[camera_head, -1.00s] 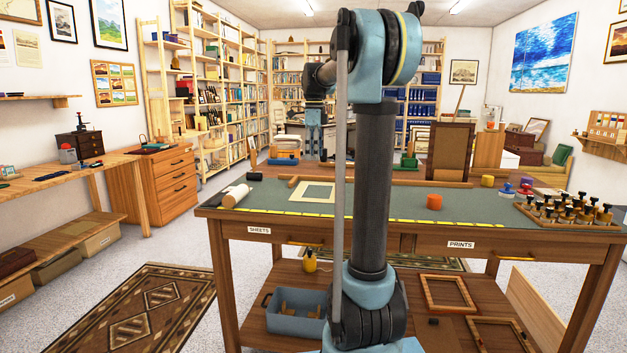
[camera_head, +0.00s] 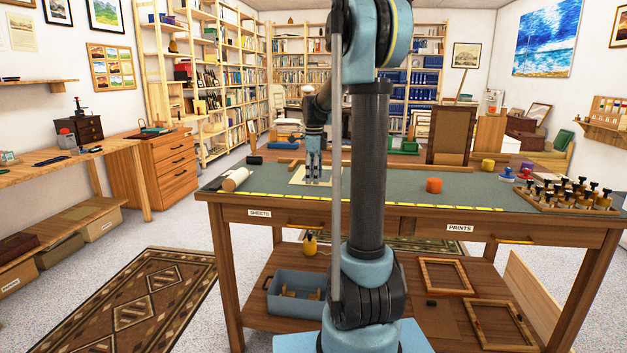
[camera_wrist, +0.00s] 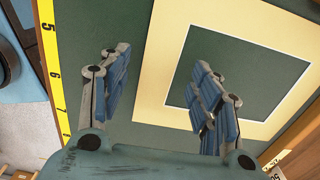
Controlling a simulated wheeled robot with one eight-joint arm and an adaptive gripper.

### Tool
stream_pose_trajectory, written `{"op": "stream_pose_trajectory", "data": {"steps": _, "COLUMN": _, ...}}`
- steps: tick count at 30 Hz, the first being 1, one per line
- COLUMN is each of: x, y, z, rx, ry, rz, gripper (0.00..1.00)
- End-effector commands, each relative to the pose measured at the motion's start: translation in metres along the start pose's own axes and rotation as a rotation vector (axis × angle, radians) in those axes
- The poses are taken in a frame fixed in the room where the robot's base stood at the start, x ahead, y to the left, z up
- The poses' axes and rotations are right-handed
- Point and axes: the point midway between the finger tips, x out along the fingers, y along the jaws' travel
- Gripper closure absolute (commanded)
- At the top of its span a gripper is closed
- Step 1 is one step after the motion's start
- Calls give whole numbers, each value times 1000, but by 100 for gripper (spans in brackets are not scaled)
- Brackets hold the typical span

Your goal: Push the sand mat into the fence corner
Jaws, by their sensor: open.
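The sand mat (camera_head: 297,179) is a flat cream frame with an open window, lying on the green table top left of centre. In the wrist view the sand mat (camera_wrist: 166,70) shows its broad border and the green surface through its window. My gripper (camera_head: 313,181) is over the mat, pointing down. In the wrist view my gripper (camera_wrist: 163,58) has its fingers apart with nothing between them; one is left of the mat's border, the other overlaps the window. Contact cannot be told. The wooden fence (camera_head: 282,163) lies behind the mat; my arm hides part of it.
A pale roll (camera_head: 236,180) lies left of the mat, with a dark cylinder (camera_head: 255,160) behind. An orange cylinder (camera_head: 434,185) and a rack of stamps (camera_head: 572,195) stand to the right. A yellow ruler strip (camera_wrist: 50,70) runs along the table's front edge.

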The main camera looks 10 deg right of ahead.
Motion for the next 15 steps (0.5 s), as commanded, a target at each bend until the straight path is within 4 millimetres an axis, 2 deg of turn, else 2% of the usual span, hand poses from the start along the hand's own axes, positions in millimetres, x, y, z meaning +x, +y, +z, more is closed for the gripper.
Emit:
{"op": "stream_pose_trajectory", "data": {"steps": 6, "x": 11, "y": 0, "z": 0, "rx": 0, "ry": 0, "rz": 0, "gripper": 43}}
{"op": "stream_pose_trajectory", "data": {"steps": 15, "x": 12, "y": 0, "z": 0, "rx": 0, "ry": 0, "rz": 0, "gripper": 45}}
